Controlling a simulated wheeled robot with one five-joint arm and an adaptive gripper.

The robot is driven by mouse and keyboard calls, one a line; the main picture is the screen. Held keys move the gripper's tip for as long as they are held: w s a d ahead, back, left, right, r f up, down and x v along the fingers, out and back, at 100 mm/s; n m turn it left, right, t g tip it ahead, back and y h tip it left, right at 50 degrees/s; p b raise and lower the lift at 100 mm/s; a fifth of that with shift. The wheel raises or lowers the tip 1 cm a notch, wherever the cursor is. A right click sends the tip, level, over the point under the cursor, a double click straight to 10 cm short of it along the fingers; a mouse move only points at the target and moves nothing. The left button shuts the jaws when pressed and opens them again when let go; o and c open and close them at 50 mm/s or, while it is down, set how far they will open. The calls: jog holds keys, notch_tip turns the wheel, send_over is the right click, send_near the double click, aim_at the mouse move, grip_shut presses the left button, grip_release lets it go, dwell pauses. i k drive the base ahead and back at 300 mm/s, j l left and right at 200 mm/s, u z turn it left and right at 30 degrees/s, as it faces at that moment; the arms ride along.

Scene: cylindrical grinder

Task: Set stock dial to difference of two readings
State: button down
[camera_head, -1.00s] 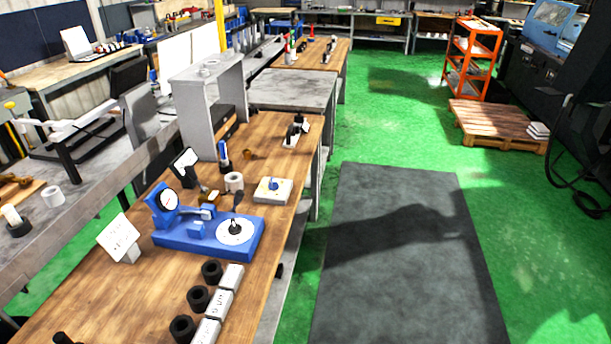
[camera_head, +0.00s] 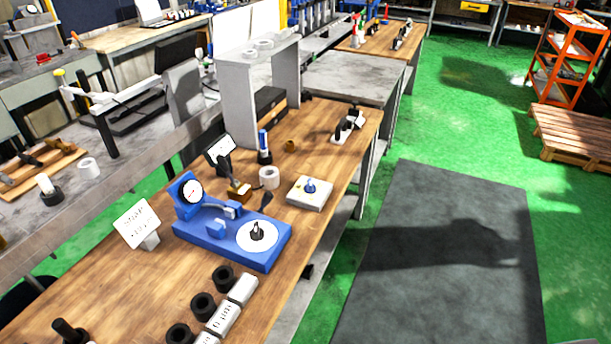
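A blue gauge fixture (camera_head: 225,232) stands on the wooden bench. It carries a round white-faced dial gauge (camera_head: 193,191) at its back left and a white disc with a dark knob (camera_head: 257,235) at its right. Behind it to the right is a pale square box with a blue knob (camera_head: 309,191), which may be the stock dial. A white card with writing (camera_head: 137,222) stands left of the fixture, and a second small card (camera_head: 220,150) stands behind it. The writing and the dial readings are too small to read. My gripper is not in view.
Several black rings with white labelled blocks (camera_head: 223,318) line the bench's front edge. A white ring (camera_head: 269,177) and a grey shelf stand (camera_head: 244,110) are behind the fixture. A dark mat (camera_head: 440,260) covers clear floor to the right; a pallet (camera_head: 575,135) lies beyond.

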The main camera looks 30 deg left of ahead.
aim_at(309, 188)
jog(key=i+u, duration=0.15)
jog(key=i, duration=2.45)
jog(key=i+z, duration=0.35)
jog(key=i+j+z, duration=0.1)
jog(key=z, duration=0.25)
jog(key=j+z, duration=0.1)
jog(key=z, duration=0.35)
jog(key=i+j+z, duration=0.1)
jog(key=z, duration=0.35)
jog(key=j+z, duration=0.2)
jog(key=z, duration=0.3)
jog(key=j+z, duration=0.1)
jog(key=z, duration=0.85)
jog(key=k+j+z, duration=0.1)
jog(key=z, duration=0.4)
jog(key=k+z, duration=0.1)
jog(key=z, duration=0.9)
jog(key=k+l+z, duration=0.1)
jog(key=z, duration=0.35)
jog(key=k+l+z, duration=0.1)
jog(key=z, duration=0.3)
jog(key=l, duration=0.1)
